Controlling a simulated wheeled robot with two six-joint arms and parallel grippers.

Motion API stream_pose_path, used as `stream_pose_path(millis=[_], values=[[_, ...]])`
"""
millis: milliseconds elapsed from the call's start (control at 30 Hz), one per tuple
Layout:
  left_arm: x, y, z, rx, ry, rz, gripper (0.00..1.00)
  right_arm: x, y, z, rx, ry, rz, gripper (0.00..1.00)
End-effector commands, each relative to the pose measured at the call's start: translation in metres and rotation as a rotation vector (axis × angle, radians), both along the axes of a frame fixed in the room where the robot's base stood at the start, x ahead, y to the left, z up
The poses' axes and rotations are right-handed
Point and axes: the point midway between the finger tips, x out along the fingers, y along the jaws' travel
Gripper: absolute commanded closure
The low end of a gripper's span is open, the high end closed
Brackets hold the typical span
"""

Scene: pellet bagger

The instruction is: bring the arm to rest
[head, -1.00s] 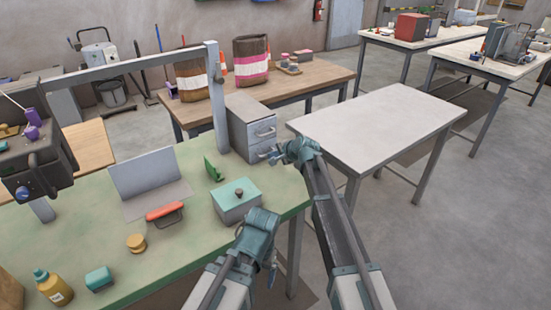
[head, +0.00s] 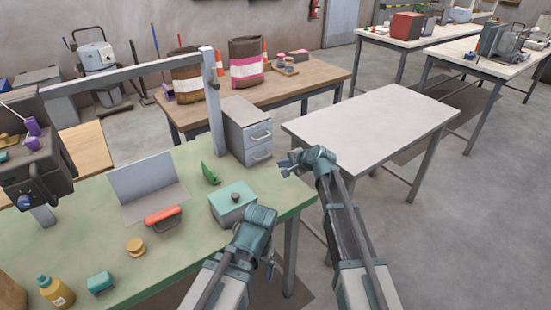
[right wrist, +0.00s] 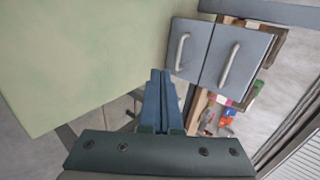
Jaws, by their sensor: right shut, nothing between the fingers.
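My right gripper (head: 286,167) is just off the right end of the green bench, near the grey drawer unit (head: 258,142). In the right wrist view its blue fingers (right wrist: 160,88) are together with nothing between them. They show between the bench top and the two drawer fronts (right wrist: 222,55), apart from both as far as I can tell. My left arm is folded at the bench's front edge. Its gripper (head: 270,266) is small and mostly hidden, so its jaws cannot be read.
The green bench (head: 180,246) holds a teal-lidded box (head: 232,203), a red-handled tool (head: 163,216), a yellow bottle (head: 54,291) and a grey post (head: 214,110). A bare white table (head: 375,120) stands to the right. The floor at right is clear.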

Motion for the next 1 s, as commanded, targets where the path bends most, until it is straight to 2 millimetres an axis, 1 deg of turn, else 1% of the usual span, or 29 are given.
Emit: stream_pose_path(millis=[33,200,567,667,733,767,867,900,967,1000], values=[[0.0,0.0,0.01,0.0,0.0,0.0,0.11,-0.008,-0.005,0.01,0.0,0.0,-0.001,1.0],[0.0,0.0,0.019,0.0,0.0,0.0,0.11,-0.019,-0.014,0.019,0.001,0.001,-0.001,1.0],[0.0,0.0,0.021,0.0,0.0,0.0,0.11,-0.022,-0.017,0.021,0.0,0.0,0.0,1.0],[0.0,0.0,0.022,0.0,0.0,0.0,0.11,-0.03,-0.014,0.019,-0.02,0.005,0.02,1.0],[0.0,0.0,0.024,0.0,0.0,0.0,0.11,-0.049,-0.006,0.014,-0.076,0.017,0.077,1.0],[0.0,0.0,0.026,0.0,0.0,0.0,0.11,-0.062,-0.002,0.01,-0.113,0.026,0.116,1.0],[0.0,0.0,0.031,0.0,0.0,0.0,0.11,-0.12,0.013,-0.006,-0.289,0.064,0.3,1.0],[0.0,0.0,0.034,0.0,0.0,0.0,0.11,-0.148,0.016,-0.013,-0.372,0.086,0.387,1.0],[0.0,0.0,0.038,0.0,0.0,0.0,0.11,-0.189,0.016,-0.023,-0.496,0.121,0.523,1.0],[0.0,0.0,0.04,0.0,0.0,0.0,0.11,-0.215,0.014,-0.028,-0.572,0.146,0.61,1.0]])
